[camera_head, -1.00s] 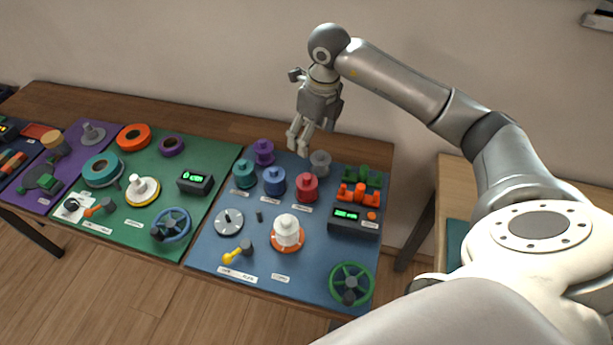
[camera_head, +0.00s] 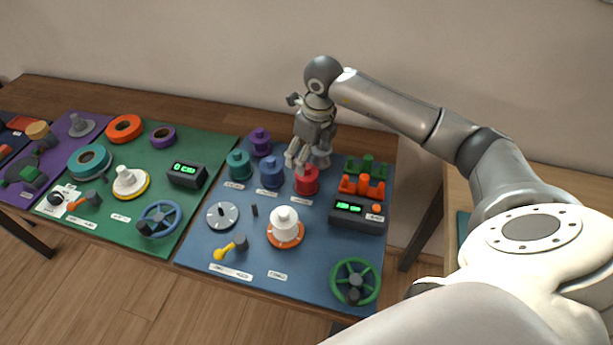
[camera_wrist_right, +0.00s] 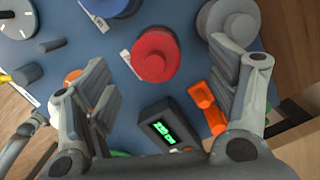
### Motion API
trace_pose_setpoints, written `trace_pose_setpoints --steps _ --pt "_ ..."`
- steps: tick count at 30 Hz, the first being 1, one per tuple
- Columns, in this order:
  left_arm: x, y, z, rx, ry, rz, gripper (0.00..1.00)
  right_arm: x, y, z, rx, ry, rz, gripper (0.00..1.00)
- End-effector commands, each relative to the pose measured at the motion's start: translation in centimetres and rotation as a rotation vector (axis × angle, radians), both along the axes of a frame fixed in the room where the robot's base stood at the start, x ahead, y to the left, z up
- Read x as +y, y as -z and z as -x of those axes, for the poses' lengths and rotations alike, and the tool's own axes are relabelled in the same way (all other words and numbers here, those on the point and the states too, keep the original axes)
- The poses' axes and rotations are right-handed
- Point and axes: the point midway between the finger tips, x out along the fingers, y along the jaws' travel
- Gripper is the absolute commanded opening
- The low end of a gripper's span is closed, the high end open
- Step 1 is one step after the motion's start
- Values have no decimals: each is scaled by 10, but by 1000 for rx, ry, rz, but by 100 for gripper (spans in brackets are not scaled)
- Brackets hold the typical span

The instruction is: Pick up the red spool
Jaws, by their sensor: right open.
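The red spool (camera_head: 306,181) stands on the blue mat (camera_head: 208,247), in the row of spools near the back. It also shows in the right wrist view (camera_wrist_right: 155,55), seen from above, ahead of and between the spread fingers. My right gripper (camera_head: 297,163) is just above and beside the red spool in the head view, partly covering its top. In the wrist view its fingers (camera_wrist_right: 165,95) are wide apart with nothing between them. I cannot tell whether a finger touches the spool. My left gripper is not in view.
A blue spool (camera_head: 271,173) stands close on the left and a grey spool (camera_head: 320,158) close behind. An orange holder (camera_head: 362,187) and a display box (camera_head: 357,214) sit to the right.

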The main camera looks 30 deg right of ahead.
Motion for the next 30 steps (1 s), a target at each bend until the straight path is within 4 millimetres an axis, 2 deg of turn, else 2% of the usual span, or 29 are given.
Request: trace_pose_setpoints --steps 7,11,15,24,30 --pt "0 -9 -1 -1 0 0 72 3 19 2 4 0 0 79" --pt "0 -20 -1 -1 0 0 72 7 38 6 6 0 -1 79" --pt "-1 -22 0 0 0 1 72 8 56 3 2 0 -2 79" --pt "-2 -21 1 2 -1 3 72 7 63 2 0 -1 1 79" --pt "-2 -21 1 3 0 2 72 7 63 2 0 0 1 53"
